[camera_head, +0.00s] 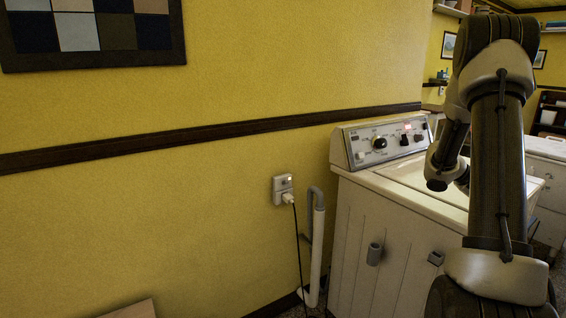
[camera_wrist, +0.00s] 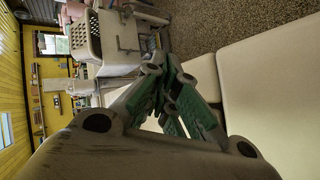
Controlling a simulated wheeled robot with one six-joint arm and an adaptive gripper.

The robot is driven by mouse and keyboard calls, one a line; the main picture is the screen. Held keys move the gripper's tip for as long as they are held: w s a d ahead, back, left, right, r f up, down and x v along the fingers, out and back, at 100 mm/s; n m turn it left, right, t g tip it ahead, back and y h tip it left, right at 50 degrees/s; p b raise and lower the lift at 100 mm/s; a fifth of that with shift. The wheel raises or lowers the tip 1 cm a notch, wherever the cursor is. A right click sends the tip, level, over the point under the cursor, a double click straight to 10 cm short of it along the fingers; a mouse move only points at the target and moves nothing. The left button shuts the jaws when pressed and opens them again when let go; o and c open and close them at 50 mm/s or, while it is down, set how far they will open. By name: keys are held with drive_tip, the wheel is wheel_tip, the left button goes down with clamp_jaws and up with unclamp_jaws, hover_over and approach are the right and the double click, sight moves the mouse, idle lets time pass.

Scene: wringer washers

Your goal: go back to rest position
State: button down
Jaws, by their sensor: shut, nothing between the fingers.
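My gripper (camera_wrist: 172,88) shows in the wrist view with its green-lined fingers together and nothing between them. It points out over the room, with a pale flat surface close on the right side of that view. In the head view my arm rises on the right, in front of the white washer (camera_head: 355,215), and bends back over the washer's top. My fingertips cannot be made out in the head view. The washer has a control panel (camera_head: 382,142) with a dark knob.
A wall outlet (camera_head: 284,188) with a plugged-in cord and a grey-white hose (camera_head: 317,235) are left of the washer. White cabinets (camera_head: 545,165) stand behind my arm. The wrist view, turned sideways, shows a white basket (camera_wrist: 82,38) and open speckled floor (camera_wrist: 215,35).

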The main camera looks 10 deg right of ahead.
drive_tip(key=s+a+r+y, duration=0.1)
drive_tip(key=s+a, duration=0.1)
drive_tip(key=s+a+r+y, duration=0.1)
drive_tip(key=s+a, duration=0.1)
drive_tip(key=a, duration=0.1)
drive_tip(key=s+a+r+y, duration=0.1)
drive_tip(key=s+a, duration=0.1)
drive_tip(key=a, duration=0.1)
drive_tip(key=shift+s+r+g, duration=0.2)
drive_tip(key=shift+s+g, duration=0.05)
drive_tip(key=shift+g, duration=0.15)
drive_tip(key=s+a+r+n+t+y, duration=0.1)
drive_tip(key=s+a+r+t+y, duration=0.1)
drive_tip(key=a, duration=0.9)
drive_tip(key=s+a+r+n+t+y, duration=0.1)
drive_tip(key=s+a+r+t+y, duration=0.2)
drive_tip(key=a, duration=0.8)
drive_tip(key=s+a+r+n+t+y, duration=0.2)
drive_tip(key=s+a+r+t, duration=0.2)
drive_tip(key=a, duration=0.6)
drive_tip(key=shift+s+a+r+y, duration=0.3)
drive_tip(key=shift+s+a+r, duration=0.1)
drive_tip(key=shift+s+r, duration=0.5)
